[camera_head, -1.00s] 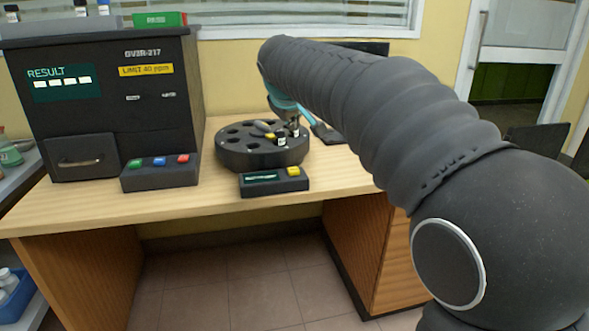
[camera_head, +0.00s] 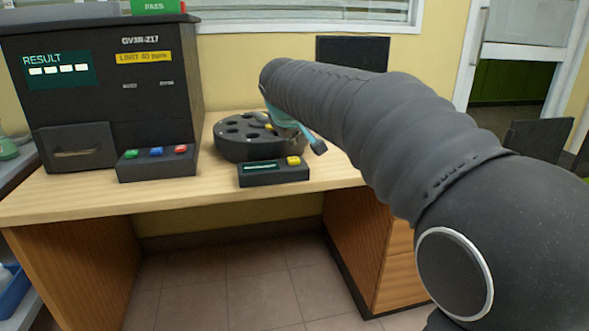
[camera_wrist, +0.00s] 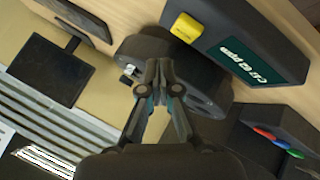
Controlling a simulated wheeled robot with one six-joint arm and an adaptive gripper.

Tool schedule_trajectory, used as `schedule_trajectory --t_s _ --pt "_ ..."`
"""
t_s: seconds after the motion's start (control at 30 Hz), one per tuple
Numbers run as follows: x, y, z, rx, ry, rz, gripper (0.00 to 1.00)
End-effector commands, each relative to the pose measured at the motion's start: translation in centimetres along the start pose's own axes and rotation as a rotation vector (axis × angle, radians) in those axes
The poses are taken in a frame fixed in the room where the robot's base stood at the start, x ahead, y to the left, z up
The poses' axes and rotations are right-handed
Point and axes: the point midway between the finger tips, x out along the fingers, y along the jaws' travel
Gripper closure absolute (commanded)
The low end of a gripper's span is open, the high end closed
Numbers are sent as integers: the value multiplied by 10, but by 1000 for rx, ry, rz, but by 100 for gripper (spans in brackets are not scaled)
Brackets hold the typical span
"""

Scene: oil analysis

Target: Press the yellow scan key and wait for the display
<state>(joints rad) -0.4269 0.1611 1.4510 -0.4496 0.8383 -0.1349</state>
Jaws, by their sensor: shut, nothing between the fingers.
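The small dark scanner (camera_head: 272,177) stands at the front of the desk, before the round black carousel (camera_head: 235,150). Its yellow scan key (camera_head: 293,161) is at the right end of its top, beside a lit green display (camera_head: 260,168). In the wrist view the yellow key (camera_wrist: 186,27) and the display (camera_wrist: 236,62) show large; the display carries white text that seems to end in "ppm". My gripper (camera_wrist: 160,66) is shut and empty, its tips below the key in that picture and apart from it. In the head view my arm largely hides the gripper.
The black analyser (camera_head: 105,105) with a RESULT screen stands at the left. A button box (camera_head: 157,167) with green, blue and red keys is in front of it. A dark monitor (camera_head: 352,53) is behind my arm.

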Motion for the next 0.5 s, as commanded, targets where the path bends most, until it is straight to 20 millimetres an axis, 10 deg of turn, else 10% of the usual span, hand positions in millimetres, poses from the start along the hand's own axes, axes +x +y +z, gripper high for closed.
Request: schedule_trajectory --t_s 0.5 --pt "14 -10 10 0 -1 0 100"
